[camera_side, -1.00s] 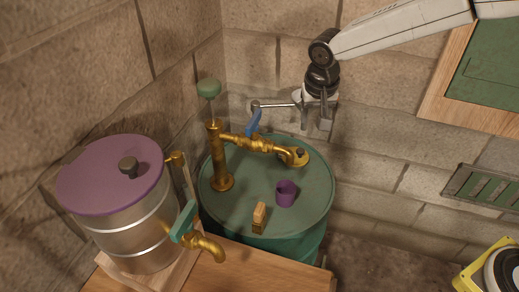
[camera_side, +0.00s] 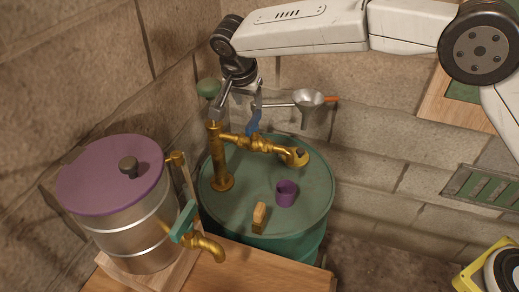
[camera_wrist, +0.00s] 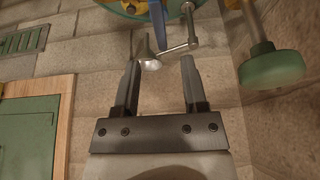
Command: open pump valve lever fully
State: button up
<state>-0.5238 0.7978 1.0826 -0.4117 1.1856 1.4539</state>
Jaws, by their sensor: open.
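The blue valve lever (camera_side: 254,122) stands upright on the brass pump (camera_side: 217,160), which is fixed on top of the green drum (camera_side: 320,195). In the wrist view the blue lever (camera_wrist: 158,22) points down from the top edge, beyond the fingertips and roughly between them. My gripper (camera_side: 238,106) is open and empty, pointing down close to the lever, behind the pump column. Its two fingers also show apart in the wrist view (camera_wrist: 161,65). I cannot tell whether a finger touches the lever.
The pump's green knob (camera_side: 208,88) is close left of my gripper. A purple cup (camera_side: 286,194) and a small wooden block (camera_side: 260,216) stand on the drum. The purple-lidded still (camera_side: 115,205) is front left.

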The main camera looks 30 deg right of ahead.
aim_at(253, 118)
jog(key=shift+f, duration=0.1)
jog(key=shift+x, duration=3.85)
grip_shut()
